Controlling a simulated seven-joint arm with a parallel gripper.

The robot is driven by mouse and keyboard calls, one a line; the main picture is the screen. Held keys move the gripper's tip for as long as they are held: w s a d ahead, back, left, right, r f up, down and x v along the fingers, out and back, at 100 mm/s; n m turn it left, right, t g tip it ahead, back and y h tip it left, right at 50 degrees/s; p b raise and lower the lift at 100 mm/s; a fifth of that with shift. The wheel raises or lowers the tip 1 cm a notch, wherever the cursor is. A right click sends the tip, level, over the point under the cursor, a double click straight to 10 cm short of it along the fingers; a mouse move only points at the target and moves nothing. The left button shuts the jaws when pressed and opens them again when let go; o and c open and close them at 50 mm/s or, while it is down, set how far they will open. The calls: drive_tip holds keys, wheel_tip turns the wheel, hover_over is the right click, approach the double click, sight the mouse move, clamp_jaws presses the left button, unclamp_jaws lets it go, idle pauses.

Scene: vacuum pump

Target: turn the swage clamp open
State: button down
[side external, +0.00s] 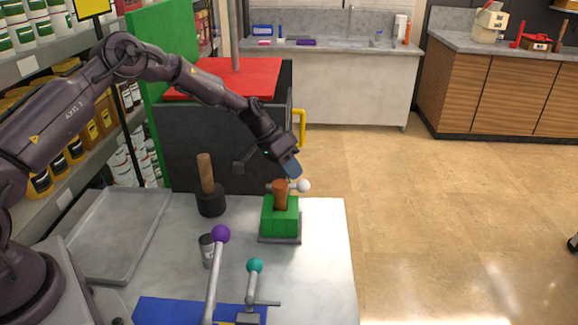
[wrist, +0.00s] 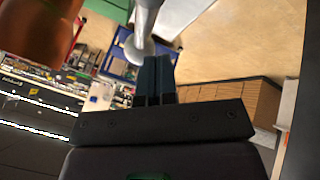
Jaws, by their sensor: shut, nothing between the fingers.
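A green block (side external: 281,215) with an upright brown cylinder (side external: 280,195) stands on a grey base on the table; it appears to be the swage clamp. A lever with a white ball knob (side external: 304,186) sticks out to the right at its top. My gripper (side external: 292,174) is just above the lever, close to the knob. In the wrist view, the shut fingers (wrist: 155,62) are beside a grey lever (wrist: 148,15) with a rounded end. I cannot tell whether they touch. The brown cylinder (wrist: 40,28) fills the upper left there.
A purple-knobbed lever (side external: 220,234) and a teal-knobbed lever (side external: 254,266) stand at the table's front, near a blue plate (side external: 160,310). A black cup with a wooden handle (side external: 207,185) stands left of the block. An empty grey tray (side external: 118,235) lies further left. Table right of the block is clear.

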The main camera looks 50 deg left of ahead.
drive_tip(key=shift+s+d+f+m+g+h, duration=0.1)
drive_tip(key=shift+s+d+m+g+h, duration=0.1)
drive_tip(key=shift+d+m, duration=0.25)
drive_tip(key=shift+s+d+m+g+h, duration=0.1)
drive_tip(key=shift+d+m+g, duration=0.1)
drive_tip(key=shift+d+m, duration=0.2)
